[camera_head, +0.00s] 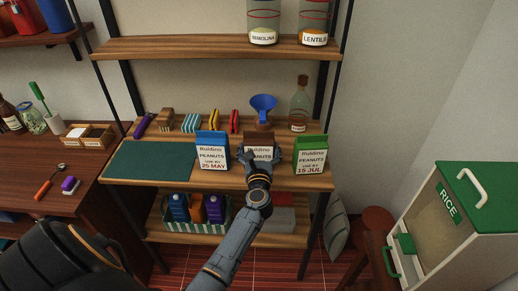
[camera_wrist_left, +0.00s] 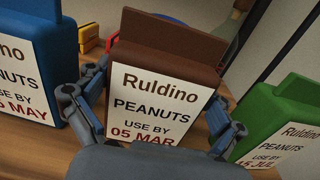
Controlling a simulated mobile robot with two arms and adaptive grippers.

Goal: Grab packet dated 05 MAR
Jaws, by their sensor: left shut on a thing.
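The brown packet (camera_head: 258,139) stands on the wooden shelf between two other packets. In the left wrist view this brown packet (camera_wrist_left: 168,75) reads "Ruldino PEANUTS USE BY 05 MAR" and looks slightly tilted in the picture. My left gripper (camera_head: 258,160) is shut on it, with a finger at each side in the left wrist view (camera_wrist_left: 150,115). The gripper hides the packet's lower part in the head view. A blue packet (camera_head: 211,150) dated 25 MAY stands to its left. A green packet (camera_head: 310,155) dated 15 JUL stands to its right. My right gripper is not in view.
Behind the packets are a blue funnel (camera_head: 263,103) and a glass bottle (camera_head: 299,105). A dark green mat (camera_head: 152,161) lies to the left on the shelf. The upper shelf (camera_head: 190,46) holds labelled jars. A rice bin (camera_head: 468,230) stands at the right.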

